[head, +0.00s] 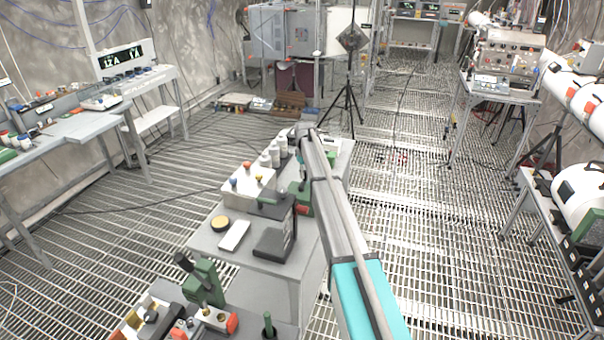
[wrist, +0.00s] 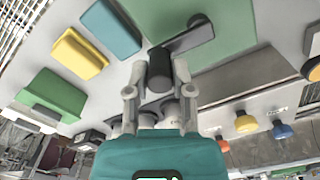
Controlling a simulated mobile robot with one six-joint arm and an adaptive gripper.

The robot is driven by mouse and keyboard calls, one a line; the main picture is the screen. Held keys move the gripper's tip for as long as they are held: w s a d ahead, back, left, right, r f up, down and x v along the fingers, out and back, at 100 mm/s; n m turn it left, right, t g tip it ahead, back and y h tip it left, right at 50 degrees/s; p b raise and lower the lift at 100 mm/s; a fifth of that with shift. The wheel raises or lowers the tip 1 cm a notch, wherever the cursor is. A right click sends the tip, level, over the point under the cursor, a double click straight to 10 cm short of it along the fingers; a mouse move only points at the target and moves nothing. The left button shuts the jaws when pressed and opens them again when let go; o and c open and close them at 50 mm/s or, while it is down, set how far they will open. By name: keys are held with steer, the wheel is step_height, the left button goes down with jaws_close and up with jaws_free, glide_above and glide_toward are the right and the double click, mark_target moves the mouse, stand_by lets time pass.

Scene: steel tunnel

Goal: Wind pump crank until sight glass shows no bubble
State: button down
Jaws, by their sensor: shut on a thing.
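In the wrist view my gripper (wrist: 160,78) is shut on the black cylindrical grip of the pump crank (wrist: 159,61), one finger on each side. The dark crank arm (wrist: 190,36) runs from the grip up and right to a round hub over the green pump body (wrist: 235,38). In the head view a green body (head: 299,197), which may be the pump, shows partly beside my arm on the grey bench (head: 210,242). My arm hides part of it, and I cannot make out the gripper there. I cannot pick out the sight glass or any bubble in either view.
A pale box with coloured knobs (head: 248,184) and white bottles (head: 270,156) stand close by on the bench. Yellow (wrist: 78,52), teal (wrist: 110,27) and green (wrist: 52,95) blocks lie near the crank. Grated floor to the right is mostly clear.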

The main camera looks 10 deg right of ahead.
steer(key=m, duration=0.2)
steer(key=s+d+m, duration=0.1)
steer(key=m, duration=0.1)
steer(key=shift+s+d+m, duration=0.15)
steer(key=shift+d+m, duration=0.05)
steer(key=shift+m, duration=0.1)
steer(key=m, duration=0.1)
steer(key=s+m, duration=0.1)
steer(key=m, duration=0.1)
steer(key=s+m, duration=0.1)
steer(key=m, duration=0.1)
steer(key=shift+d, duration=0.35)
steer(key=m, duration=0.1)
steer(key=s+m, duration=0.1)
steer(key=m, duration=0.1)
steer(key=s+m, duration=0.1)
steer(key=m, duration=0.1)
steer(key=shift+a, duration=0.1)
steer(key=shift+s+a+m, duration=0.2)
steer(key=shift+s+m, duration=0.15)
steer(key=shift+m, duration=0.8)
steer(key=shift+s+a+m, duration=0.2)
steer(key=shift+s+m, duration=0.1)
steer(key=shift+m, duration=0.85)
steer(key=shift+c, duration=2.4)
jaws_free()
steer(key=shift+w+d+n, duration=0.1)
steer(key=shift+w+n, duration=0.05)
steer(key=shift+n, duration=0.15)
